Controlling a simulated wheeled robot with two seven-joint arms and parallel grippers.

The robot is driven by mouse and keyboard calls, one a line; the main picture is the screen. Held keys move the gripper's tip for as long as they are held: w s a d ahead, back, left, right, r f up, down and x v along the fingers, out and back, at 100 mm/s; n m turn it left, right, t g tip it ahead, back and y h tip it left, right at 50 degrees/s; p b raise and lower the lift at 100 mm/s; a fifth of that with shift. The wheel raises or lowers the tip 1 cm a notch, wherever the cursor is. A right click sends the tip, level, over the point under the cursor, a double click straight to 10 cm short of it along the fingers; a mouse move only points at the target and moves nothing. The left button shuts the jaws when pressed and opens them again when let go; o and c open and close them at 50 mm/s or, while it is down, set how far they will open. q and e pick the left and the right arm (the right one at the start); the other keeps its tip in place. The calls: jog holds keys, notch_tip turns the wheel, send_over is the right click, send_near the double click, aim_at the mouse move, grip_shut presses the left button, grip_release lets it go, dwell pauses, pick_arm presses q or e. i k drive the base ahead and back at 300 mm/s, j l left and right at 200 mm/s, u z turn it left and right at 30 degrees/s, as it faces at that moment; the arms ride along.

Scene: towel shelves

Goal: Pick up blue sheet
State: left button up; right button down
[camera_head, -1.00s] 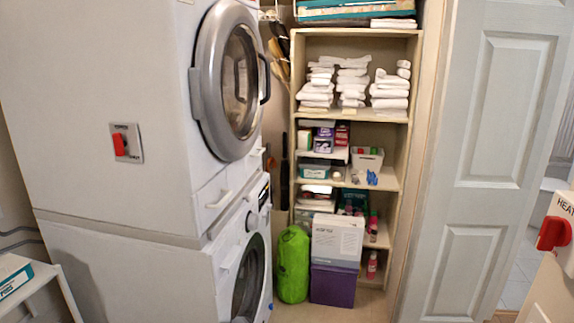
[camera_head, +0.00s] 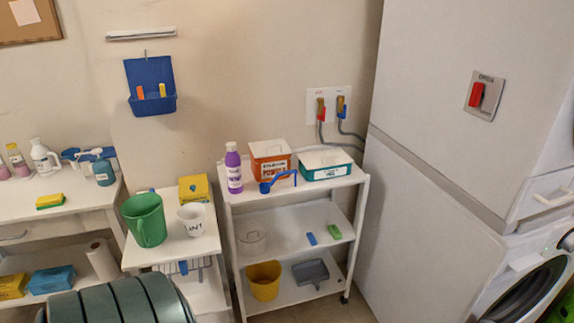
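I cannot make out any blue sheet in the head view. Blue things in view are a wall holder (camera_head: 150,86) with orange and yellow items in it, a blue box (camera_head: 51,280) on the low shelf at the left, and a blue scoop (camera_head: 277,181) on top of the white cart. None of them looks like a folded sheet. Neither of my grippers is in view.
The white cart (camera_head: 290,195) stands left of the stacked white machines (camera_head: 440,150). A dark green ribbed object (camera_head: 120,300) fills the bottom left. Little floor shows.

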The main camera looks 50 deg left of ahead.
aim_at(311, 238)
jog(key=u, duration=1.9)
jog(key=i+u, duration=0.15)
jog(key=u, duration=0.75)
jog(key=i+l+u, duration=0.1)
jog(key=u, duration=0.35)
jog(key=l+u, duration=0.25)
jog(key=i+l+u, duration=0.1)
jog(key=u, duration=0.2)
jog(key=l+z, duration=0.15)
jog(key=l, duration=1)
jog(key=l+z, duration=0.2)
jog(key=l, duration=0.2)
jog(key=i+l+z, duration=0.25)
jog(key=l, duration=0.15)
jog(key=l+z, duration=0.2)
jog(key=z, duration=0.3)
jog(key=l+z, duration=0.15)
jog(key=z, duration=0.3)
